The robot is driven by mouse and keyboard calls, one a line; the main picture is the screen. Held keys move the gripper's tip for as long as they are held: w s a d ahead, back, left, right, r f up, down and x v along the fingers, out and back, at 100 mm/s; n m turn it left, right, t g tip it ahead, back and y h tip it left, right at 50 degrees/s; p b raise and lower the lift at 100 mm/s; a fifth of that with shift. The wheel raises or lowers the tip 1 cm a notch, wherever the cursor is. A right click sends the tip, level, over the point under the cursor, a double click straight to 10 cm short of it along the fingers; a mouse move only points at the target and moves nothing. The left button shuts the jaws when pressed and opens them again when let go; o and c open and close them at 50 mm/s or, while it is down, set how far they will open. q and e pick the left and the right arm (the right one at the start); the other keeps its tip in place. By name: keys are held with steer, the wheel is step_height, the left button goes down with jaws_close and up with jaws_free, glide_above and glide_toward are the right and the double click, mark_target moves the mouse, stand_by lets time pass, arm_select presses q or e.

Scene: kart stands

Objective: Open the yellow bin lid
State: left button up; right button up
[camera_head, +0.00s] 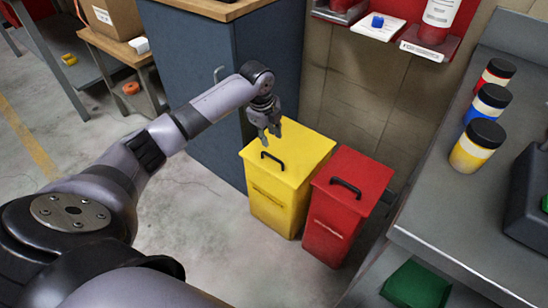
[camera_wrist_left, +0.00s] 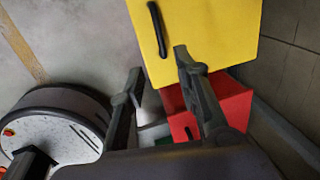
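The yellow bin (camera_head: 280,205) stands on the floor with its flat lid (camera_head: 305,150) shut. A black bar handle (camera_head: 272,160) is fixed near the lid's front edge. My left gripper (camera_head: 272,137) hangs just above the rear left part of the lid, behind the handle. In the left wrist view my left gripper (camera_wrist_left: 160,66) has its fingers apart with nothing between them. The yellow lid (camera_wrist_left: 215,32) and the black handle (camera_wrist_left: 157,28) lie ahead of the fingers there, and the handle appears untouched. My right gripper is not in view.
A red bin (camera_head: 330,220) with a black handle stands close on the right; it also shows in the left wrist view (camera_wrist_left: 232,102). A blue-grey cabinet (camera_head: 200,95) is at the left. A grey workbench (camera_head: 425,215) bounds the right. The floor left of the bins is clear.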

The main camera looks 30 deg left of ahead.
arm_select(q)
steer(key=b, duration=0.1)
glide_above(275, 158)
steer(key=s, duration=0.2)
step_height(275, 158, down, 5)
steer(key=f, duration=0.2)
steer(key=w+f+b, duration=0.1)
steer(key=f, duration=0.1)
steer(key=shift+w+f+b, duration=0.1)
steer(key=shift+f+b, duration=0.2)
steer(key=shift+w+f, duration=0.2)
steer(key=shift+f, duration=0.55)
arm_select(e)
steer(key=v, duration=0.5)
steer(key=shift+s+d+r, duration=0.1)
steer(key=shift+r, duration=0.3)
arm_select(q)
steer(key=shift+c, duration=0.6)
jaws_close()
